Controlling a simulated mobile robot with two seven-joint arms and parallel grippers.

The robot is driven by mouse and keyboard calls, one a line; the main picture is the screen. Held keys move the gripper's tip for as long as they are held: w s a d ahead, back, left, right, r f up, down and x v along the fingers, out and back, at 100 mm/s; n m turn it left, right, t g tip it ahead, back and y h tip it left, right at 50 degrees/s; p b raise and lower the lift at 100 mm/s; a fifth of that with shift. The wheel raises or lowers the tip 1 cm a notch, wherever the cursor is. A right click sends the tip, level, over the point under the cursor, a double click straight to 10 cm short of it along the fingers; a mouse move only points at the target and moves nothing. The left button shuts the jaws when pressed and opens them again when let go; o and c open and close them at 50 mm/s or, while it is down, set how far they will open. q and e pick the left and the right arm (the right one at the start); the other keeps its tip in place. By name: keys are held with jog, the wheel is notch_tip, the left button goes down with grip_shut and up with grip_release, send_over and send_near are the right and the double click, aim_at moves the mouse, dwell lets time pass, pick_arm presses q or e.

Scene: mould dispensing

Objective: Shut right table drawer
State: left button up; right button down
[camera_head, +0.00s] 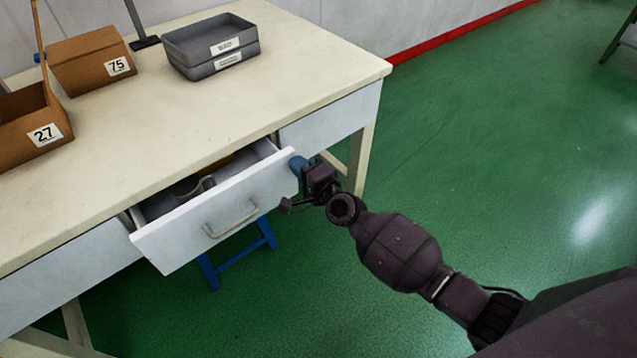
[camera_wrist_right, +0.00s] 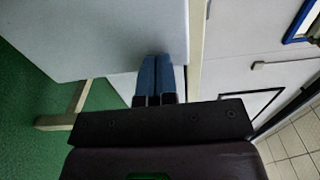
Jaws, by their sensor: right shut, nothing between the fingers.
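The right table drawer (camera_head: 215,215) is pulled out from under the cream table top. Its white front has a metal handle (camera_head: 231,222), and some items partly show inside. My right gripper (camera_head: 298,163) is at the right end of the drawer front, with its blue fingertips close to that edge; I cannot tell if they touch. In the right wrist view, the shut blue fingers (camera_wrist_right: 154,78) point at a pale panel (camera_wrist_right: 100,35), with nothing between them. My left gripper is not in view.
On the table (camera_head: 310,50) stand stacked grey trays (camera_head: 212,47) and cardboard boxes marked 75 (camera_head: 92,60) and 27 (camera_head: 35,120). A blue stool (camera_head: 238,254) is under the drawer. The green floor (camera_head: 480,150) to the right is clear.

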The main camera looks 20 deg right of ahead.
jog(key=x, duration=0.3)
jog(key=b+x, duration=0.1)
jog(key=x, duration=0.2)
jog(key=shift+w+a+f, duration=0.1)
jog(key=shift+w+f, duration=0.05)
jog(key=shift+f, duration=0.1)
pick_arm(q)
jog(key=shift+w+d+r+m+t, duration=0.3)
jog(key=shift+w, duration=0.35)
pick_arm(e)
jog(key=shift+w+a+r, duration=0.15)
jog(key=shift+w+r, duration=0.3)
jog(key=shift+w, duration=0.35)
